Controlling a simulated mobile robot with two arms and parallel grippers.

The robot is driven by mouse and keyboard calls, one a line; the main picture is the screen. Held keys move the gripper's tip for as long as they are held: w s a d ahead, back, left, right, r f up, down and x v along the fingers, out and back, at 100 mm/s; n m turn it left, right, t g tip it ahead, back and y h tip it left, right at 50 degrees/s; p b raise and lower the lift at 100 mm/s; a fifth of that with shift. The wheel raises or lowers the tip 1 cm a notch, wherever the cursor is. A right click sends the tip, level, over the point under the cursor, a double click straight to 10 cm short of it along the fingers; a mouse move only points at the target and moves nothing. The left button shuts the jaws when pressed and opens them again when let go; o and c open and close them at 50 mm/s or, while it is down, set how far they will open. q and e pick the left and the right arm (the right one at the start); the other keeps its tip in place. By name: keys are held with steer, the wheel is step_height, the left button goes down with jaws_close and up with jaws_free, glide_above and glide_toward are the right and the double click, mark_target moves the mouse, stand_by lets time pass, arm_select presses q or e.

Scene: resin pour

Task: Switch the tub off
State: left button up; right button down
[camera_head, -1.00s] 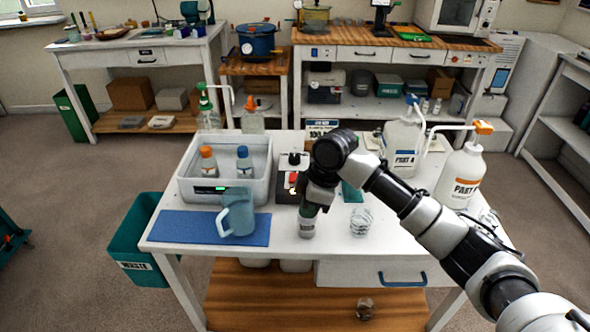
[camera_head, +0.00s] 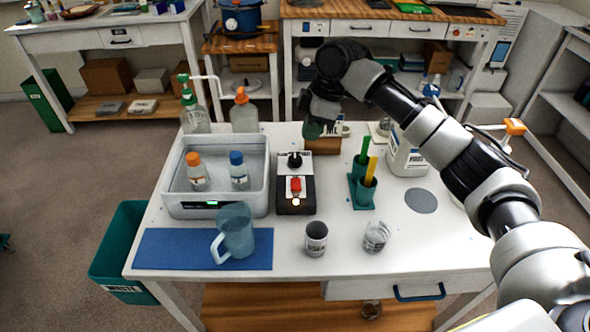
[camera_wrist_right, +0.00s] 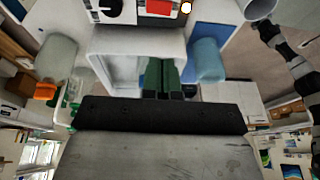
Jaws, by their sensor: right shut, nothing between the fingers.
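The tub (camera_head: 178,204) is a white open basin at the left of the table, with a lit green display on its front; two bottles stand in it. It also shows in the right wrist view (camera_wrist_right: 106,68). Beside it is a black and white box (camera_head: 295,204) with a black knob, a red switch (camera_head: 295,185) and a glowing lamp. The red switch shows at the top of the wrist view (camera_wrist_right: 158,7). My right gripper (camera_head: 313,131) is shut and empty, farther back than the box and apart from it; its green fingers show in the wrist view (camera_wrist_right: 162,80). My left gripper is out of view.
A blue jug (camera_head: 236,230) stands on a blue mat (camera_head: 165,248) in front of the tub. A grey cup (camera_head: 316,238) and a clear cup (camera_head: 376,237) stand near the front edge. A teal holder (camera_head: 361,192) and a white bottle (camera_head: 407,155) are at right.

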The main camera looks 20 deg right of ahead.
glide_toward(295, 186)
steer(key=a, duration=0.1)
steer(key=x, duration=0.2)
steer(key=p+x, duration=0.1)
steer(key=x, duration=0.2)
steer(key=shift+d+f, duration=0.2)
steer(key=shift+f, duration=0.2)
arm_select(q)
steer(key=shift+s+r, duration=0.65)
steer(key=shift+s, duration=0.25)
arm_select(e)
steer(key=shift+f, duration=0.55)
